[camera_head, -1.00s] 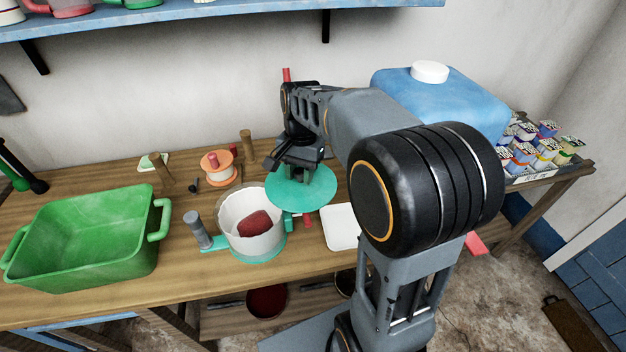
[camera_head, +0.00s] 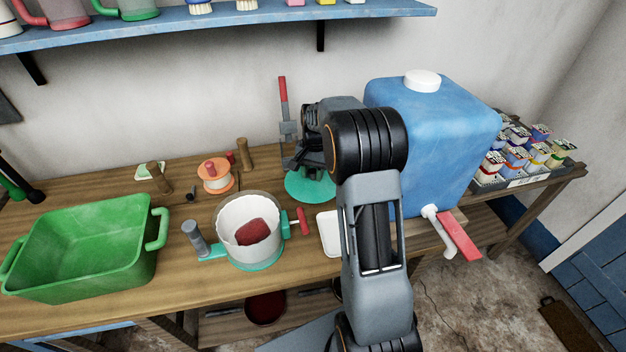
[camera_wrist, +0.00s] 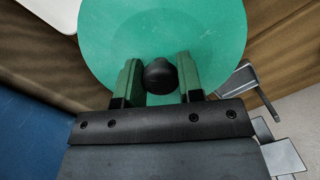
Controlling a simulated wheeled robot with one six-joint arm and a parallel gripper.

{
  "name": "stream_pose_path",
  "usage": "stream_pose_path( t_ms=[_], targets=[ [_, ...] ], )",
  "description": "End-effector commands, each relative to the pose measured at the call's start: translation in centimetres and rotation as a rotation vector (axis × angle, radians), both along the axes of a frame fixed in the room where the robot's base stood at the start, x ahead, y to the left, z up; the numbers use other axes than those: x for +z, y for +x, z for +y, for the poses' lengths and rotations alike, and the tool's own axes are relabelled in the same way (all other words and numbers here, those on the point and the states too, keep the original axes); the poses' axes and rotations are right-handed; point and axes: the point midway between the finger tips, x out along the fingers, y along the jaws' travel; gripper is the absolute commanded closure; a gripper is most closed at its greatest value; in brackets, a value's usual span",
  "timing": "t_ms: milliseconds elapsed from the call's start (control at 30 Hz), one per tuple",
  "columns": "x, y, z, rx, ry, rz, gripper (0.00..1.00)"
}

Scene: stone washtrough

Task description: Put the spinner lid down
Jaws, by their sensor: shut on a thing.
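The spinner lid (camera_head: 304,186) is a flat teal-green disc with a dark round knob. It fills the upper part of the wrist view (camera_wrist: 205,40). My gripper (camera_wrist: 160,78) is shut on the lid's knob, with a green finger on each side. In the head view my gripper (camera_head: 318,165) is at the back of the bench, partly hidden by my arm. I cannot tell whether the lid touches the bench. The spinner (camera_head: 258,262), a teal base with a white bowl holding a dark red thing (camera_head: 251,232), stands open in front and to the left.
A blue water container (camera_head: 440,130) with a red tap lever stands right of my arm. A red-handled metal tool (camera_head: 284,105) rises behind my gripper. A white tray (camera_head: 326,232) lies in front. An orange spool (camera_head: 215,176) and wooden pegs stand left. A green basin (camera_head: 90,250) is farther left.

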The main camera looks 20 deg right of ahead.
Motion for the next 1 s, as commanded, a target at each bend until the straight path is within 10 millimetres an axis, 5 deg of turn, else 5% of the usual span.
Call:
stream_pose_path(
  t_ms=[300, 1000],
  targets=[
    [-3.4, 0.2, -0.2, -0.001, 0.0, 0.001, 0.9],
    [-4.7, 0.2, -0.2, 0.0, 0.001, 0.001, 0.9]
  ],
)
